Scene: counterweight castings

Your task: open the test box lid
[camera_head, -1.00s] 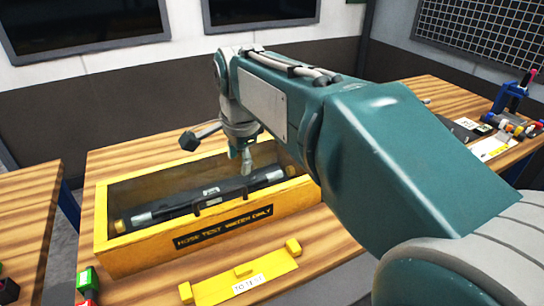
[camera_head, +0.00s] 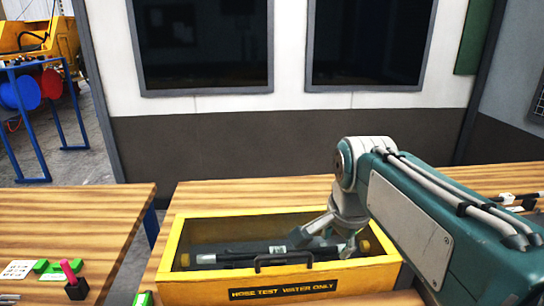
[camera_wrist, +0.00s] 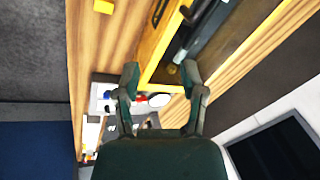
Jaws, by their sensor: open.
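The yellow test box (camera_head: 210,280) sits on the wooden bench in the head view, with a label about hose test and water on its front. Its see-through lid (camera_head: 215,235) looks closed, with a dark hose (camera_head: 235,256) showing beneath. A black handle (camera_head: 283,260) is at the lid's front edge. My gripper (camera_wrist: 160,72) is open and empty in the wrist view, with the box's yellow edge (camera_wrist: 155,42) just beyond the fingertips. In the head view my wrist is above the box's right part; the fingertips are hard to make out there.
A bench at the left (camera_head: 70,215) holds green items (camera_head: 62,267) and a pink-topped black item (camera_head: 74,280). A gap separates it from the box's bench (camera_head: 250,195). A wall with dark windows stands behind. Small items lie on the bench at far right.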

